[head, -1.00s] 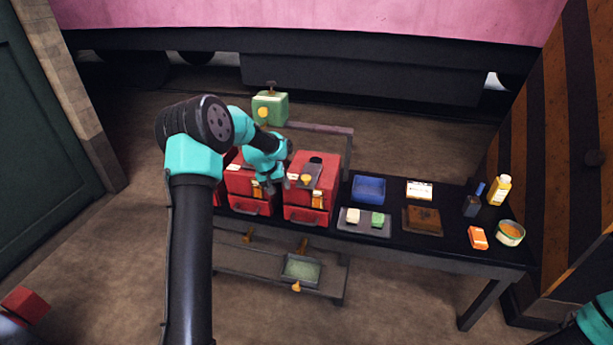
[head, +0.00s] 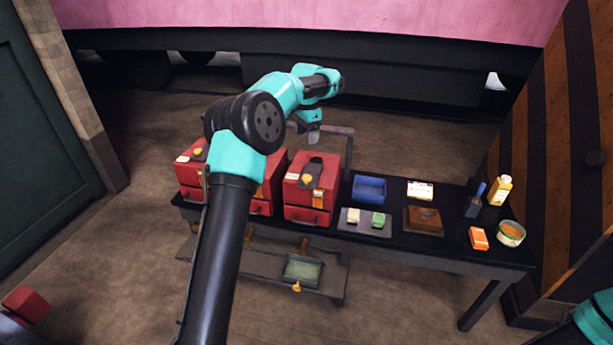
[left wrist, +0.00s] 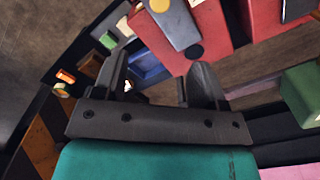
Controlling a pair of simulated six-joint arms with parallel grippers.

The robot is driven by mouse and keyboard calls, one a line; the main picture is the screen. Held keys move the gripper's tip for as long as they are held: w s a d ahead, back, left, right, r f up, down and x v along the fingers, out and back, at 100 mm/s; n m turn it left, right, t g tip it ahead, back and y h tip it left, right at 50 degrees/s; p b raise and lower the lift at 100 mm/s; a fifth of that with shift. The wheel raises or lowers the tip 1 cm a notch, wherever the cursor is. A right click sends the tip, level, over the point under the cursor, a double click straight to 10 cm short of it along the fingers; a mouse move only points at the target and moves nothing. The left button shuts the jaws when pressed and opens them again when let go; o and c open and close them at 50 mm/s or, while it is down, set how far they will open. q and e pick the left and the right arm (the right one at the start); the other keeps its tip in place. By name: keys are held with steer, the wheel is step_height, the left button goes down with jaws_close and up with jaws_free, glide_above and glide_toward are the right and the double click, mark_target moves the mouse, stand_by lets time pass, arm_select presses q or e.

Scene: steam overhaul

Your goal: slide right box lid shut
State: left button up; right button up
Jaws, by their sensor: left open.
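The right red box (head: 306,213) stands on the dark table. Its grey sliding lid (head: 312,173), with a yellow knob (head: 307,179), lies on the top. In the left wrist view the lid (left wrist: 180,25) runs along the red top (left wrist: 218,30), and a round black opening (left wrist: 194,52) shows at its end. My left gripper (head: 314,135) is behind and above this box, apart from it. In the left wrist view its two fingers (left wrist: 160,65) are spread with nothing held between them. My right gripper is out of view.
Two more red boxes stand to the left, one (head: 268,200) partly behind my left arm. A blue tray (head: 369,188), a grey tray (head: 350,227) with blocks and a brown box (head: 423,219) lie to the right. A green box (left wrist: 302,95) shows in the left wrist view.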

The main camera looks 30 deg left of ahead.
mark_target(307, 177)
arm_select(q)
step_height(307, 177, down, 18)
steer(key=shift+r, duration=0.2)
stand_by(0.6)
steer(key=shift+c, duration=0.5)
jaws_close()
